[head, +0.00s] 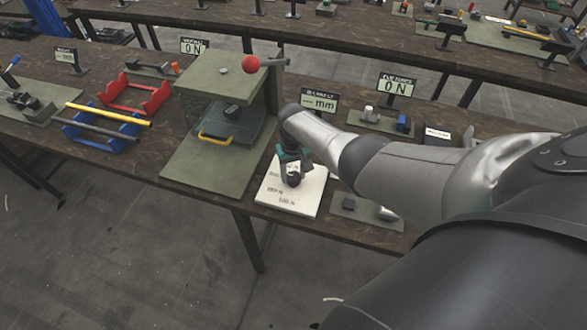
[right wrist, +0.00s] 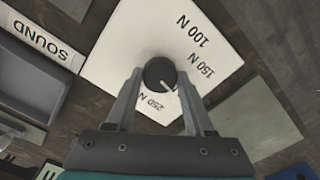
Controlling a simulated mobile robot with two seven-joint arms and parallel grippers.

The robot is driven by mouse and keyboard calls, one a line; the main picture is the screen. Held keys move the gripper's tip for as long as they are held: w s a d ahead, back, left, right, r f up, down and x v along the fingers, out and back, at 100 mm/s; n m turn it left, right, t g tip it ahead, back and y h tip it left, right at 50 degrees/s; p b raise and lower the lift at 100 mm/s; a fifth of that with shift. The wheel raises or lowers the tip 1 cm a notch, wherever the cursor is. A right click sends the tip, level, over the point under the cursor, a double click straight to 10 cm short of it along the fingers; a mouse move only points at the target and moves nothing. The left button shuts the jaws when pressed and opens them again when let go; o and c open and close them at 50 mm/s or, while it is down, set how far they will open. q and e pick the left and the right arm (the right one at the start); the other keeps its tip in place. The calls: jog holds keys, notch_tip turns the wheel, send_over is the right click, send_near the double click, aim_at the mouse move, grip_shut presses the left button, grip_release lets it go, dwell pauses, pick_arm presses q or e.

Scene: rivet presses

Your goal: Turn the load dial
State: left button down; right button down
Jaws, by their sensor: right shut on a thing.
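The load dial is a round black knob (right wrist: 159,74) on a white plate (right wrist: 112,60). In the head view the knob (head: 293,180) stands on the white plate (head: 305,202) near the table's front edge. My right gripper (right wrist: 160,73) is shut on the knob, one finger on each side; in the head view it (head: 291,171) reaches down from above. The knob's white mark points to the lower right in the wrist view, between the 150 N and 250 N labels. The right finger covers part of the plate there. My left gripper is not in view.
Left of the plate stands a green press (head: 222,140) with a red ball (head: 250,64) on its lever and a yellow handle. A small base with a dark block (head: 348,204) lies to the right. Displays (head: 319,101) stand behind. A sign reading SOUND (right wrist: 42,42) is close by.

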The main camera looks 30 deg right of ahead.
aim_at(293, 176)
jog(key=shift+c, duration=1.4)
grip_release()
jog(key=shift+r+p, duration=0.45)
jog(key=shift+r, duration=0.2)
notch_tip(293, 176, up, 14)
jog(key=p, duration=0.4)
jog(key=shift+p, duration=0.35)
